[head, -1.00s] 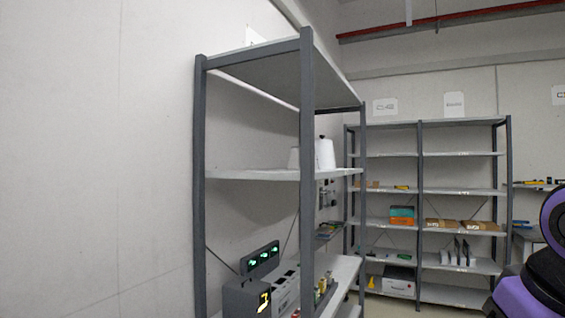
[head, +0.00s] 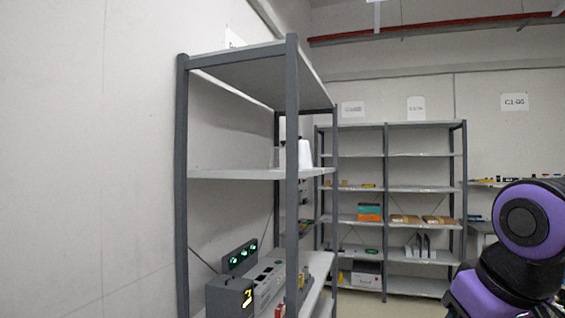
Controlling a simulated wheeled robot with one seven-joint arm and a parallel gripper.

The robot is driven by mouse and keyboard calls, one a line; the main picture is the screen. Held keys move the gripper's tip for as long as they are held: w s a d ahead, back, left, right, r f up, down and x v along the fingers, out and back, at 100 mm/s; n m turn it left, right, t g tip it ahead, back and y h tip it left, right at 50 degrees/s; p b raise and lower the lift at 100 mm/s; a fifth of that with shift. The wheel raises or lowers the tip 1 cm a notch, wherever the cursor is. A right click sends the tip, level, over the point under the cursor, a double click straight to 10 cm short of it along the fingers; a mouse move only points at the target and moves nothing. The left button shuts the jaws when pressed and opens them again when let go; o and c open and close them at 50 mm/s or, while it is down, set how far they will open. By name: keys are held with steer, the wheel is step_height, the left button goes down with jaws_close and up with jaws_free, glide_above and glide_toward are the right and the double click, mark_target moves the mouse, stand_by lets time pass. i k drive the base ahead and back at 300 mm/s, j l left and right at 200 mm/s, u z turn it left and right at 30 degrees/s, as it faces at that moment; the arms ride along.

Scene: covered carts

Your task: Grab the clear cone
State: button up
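My gripper is not in view; only a purple and black part of my arm shows at the right edge, well apart from the shelf.
The near shelf (head: 235,174) stands against the left wall, its front post (head: 292,220) toward me. A dark box with green lights (head: 240,257) and other equipment sit on its lower board. A second shelf unit (head: 386,188) with boxes stands at the back.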

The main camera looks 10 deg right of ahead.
mark_target(277, 158)
steer(key=i+l+u, duration=0.15)
steer(key=u, duration=0.5)
steer(key=i+l+u, duration=0.15)
steer(key=l, duration=0.25)
steer(key=i+l+u, duration=0.15)
steer(key=l, duration=0.3)
steer(key=i+l+u, duration=0.15)
steer(key=l, duration=0.3)
steer(key=i+l+u, duration=0.15)
steer(key=l, duration=0.3)
